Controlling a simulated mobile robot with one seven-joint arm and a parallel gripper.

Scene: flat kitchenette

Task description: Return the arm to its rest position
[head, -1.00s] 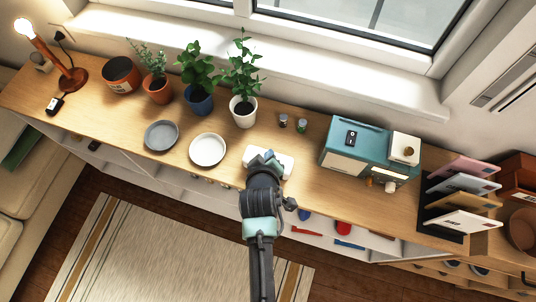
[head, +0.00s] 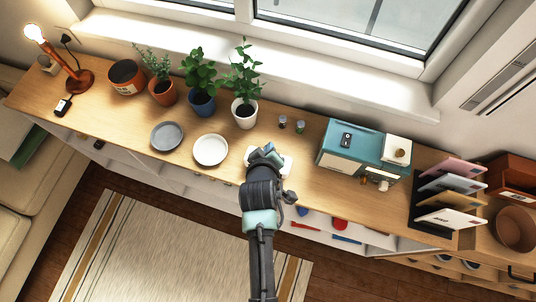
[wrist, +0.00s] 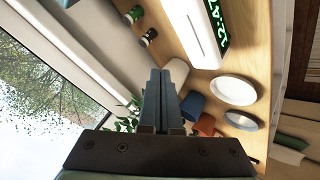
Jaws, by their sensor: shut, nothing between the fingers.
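My gripper (head: 264,153) is at the end of my dark arm in the head view, over the front part of the long wooden counter (head: 318,190). In the wrist view its two fingers (wrist: 160,78) are pressed together with nothing between them. A white digital clock (head: 286,166) with green digits is partly hidden behind my gripper in the head view. The clock also shows at the top of the wrist view (wrist: 190,30), apart from the fingers.
A white plate (head: 210,150) and a grey plate (head: 167,136) lie left of my gripper. Potted plants (head: 202,103) and two small jars (head: 291,125) stand behind. A teal appliance (head: 340,160) and a letter rack (head: 432,215) stand to the right. A rug (head: 150,250) covers the floor in front.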

